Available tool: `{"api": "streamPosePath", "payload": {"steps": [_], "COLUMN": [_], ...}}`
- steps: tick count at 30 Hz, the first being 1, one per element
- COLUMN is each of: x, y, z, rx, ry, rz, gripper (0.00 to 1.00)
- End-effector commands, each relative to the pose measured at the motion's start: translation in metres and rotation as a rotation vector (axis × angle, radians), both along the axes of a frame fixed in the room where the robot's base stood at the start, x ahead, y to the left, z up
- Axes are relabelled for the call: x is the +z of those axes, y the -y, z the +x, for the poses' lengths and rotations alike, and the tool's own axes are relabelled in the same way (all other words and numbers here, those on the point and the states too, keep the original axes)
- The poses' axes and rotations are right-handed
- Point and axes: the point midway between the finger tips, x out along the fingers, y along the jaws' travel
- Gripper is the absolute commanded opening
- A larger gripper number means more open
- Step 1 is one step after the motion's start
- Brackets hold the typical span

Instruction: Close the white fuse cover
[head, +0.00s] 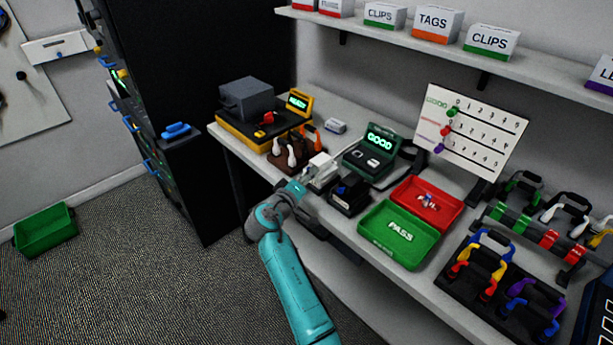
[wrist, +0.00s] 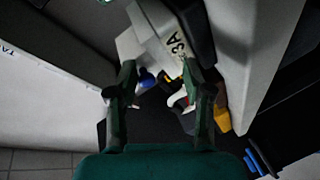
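The white fuse cover (head: 320,163) stands near the front edge of the bench, left of a black block. In the wrist view a white piece marked "3A" (wrist: 163,42) lies just beyond and partly between my fingertips; it appears to be the cover. My gripper (head: 300,187) is at the near left of the cover. In the wrist view its two fingers (wrist: 160,75) stand well apart, with nothing clearly clamped between them. I cannot tell whether a finger touches the cover. The cover's hinge and exact angle are not clear.
A tester reading "GOOD" (head: 369,157) stands right of the cover. A black block (head: 348,194), a green PASS tray (head: 399,257) and a red tray (head: 452,207) are nearby. A cable holder (head: 286,158) and yellow READY machine (head: 240,130) stand to the left.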

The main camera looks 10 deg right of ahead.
Motion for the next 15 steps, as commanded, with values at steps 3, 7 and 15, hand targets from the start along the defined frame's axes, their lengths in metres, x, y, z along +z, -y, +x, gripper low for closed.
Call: {"api": "streamPosePath", "payload": {"steps": [3, 7, 15], "x": [0.0, 0.002, 0.01], "y": [-0.002, -0.006, -0.032], "z": [0.0, -0.005, -0.042], "rx": [0.004, 0.006, 0.006], "ry": [0.001, 0.002, 0.003], "rz": [0.0, 0.0, -0.001], "gripper": [0.43, 0.43, 0.43]}}
